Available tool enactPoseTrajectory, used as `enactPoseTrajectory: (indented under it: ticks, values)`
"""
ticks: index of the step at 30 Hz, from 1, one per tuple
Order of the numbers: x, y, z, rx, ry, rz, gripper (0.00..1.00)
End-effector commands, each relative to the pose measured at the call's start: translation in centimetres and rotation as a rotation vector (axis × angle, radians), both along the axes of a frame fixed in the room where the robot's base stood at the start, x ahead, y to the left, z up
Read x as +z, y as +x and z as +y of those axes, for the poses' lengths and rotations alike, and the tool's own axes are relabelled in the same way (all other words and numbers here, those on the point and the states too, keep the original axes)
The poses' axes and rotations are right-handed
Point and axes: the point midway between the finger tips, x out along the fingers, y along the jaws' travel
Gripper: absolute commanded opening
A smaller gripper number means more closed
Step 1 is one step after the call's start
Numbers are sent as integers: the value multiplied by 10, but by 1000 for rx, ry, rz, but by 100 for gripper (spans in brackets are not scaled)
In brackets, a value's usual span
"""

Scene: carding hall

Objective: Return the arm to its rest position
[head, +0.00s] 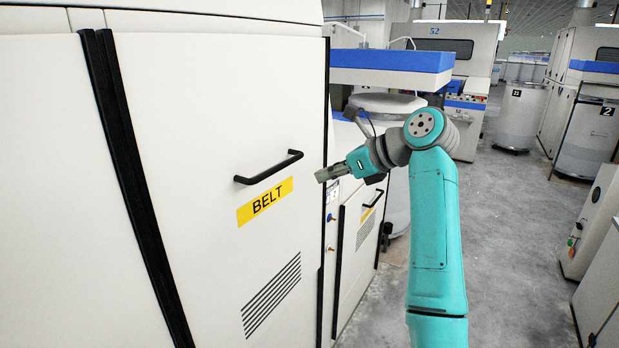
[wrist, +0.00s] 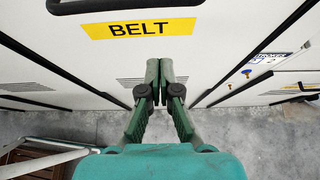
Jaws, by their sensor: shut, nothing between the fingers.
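My gripper (head: 328,174) is at the end of my raised, bent teal arm in the head view. It points left toward the white cabinet door with the black handle (head: 268,168) and the yellow BELT label (head: 265,201). In the wrist view my gripper (wrist: 160,64) has its two fingers together, with nothing between them. The BELT label (wrist: 140,29) and part of the handle (wrist: 110,5) lie above the fingertips there. The gripper is apart from the handle, to its right in the head view. The door appears shut.
A second cabinet with its own handle (head: 373,199) stands just behind my gripper. A blue-topped machine (head: 390,62) is farther back. Cans (head: 519,115) stand at the back right, and a low cabinet (head: 590,222) is at the right edge. The grey floor (head: 510,250) between is clear.

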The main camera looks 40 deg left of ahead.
Motion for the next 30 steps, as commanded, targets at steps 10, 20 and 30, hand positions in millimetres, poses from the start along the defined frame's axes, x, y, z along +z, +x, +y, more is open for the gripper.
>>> enactPoseTrajectory:
  ticks: [10, 20, 30]
  values:
    - [14, 2, -24, 0, -1, 1, 0]
    - [-25, 15, -32, -25, 10, -35, 0]
    - [-183, 46, -83, -136, 21, -269, 0]
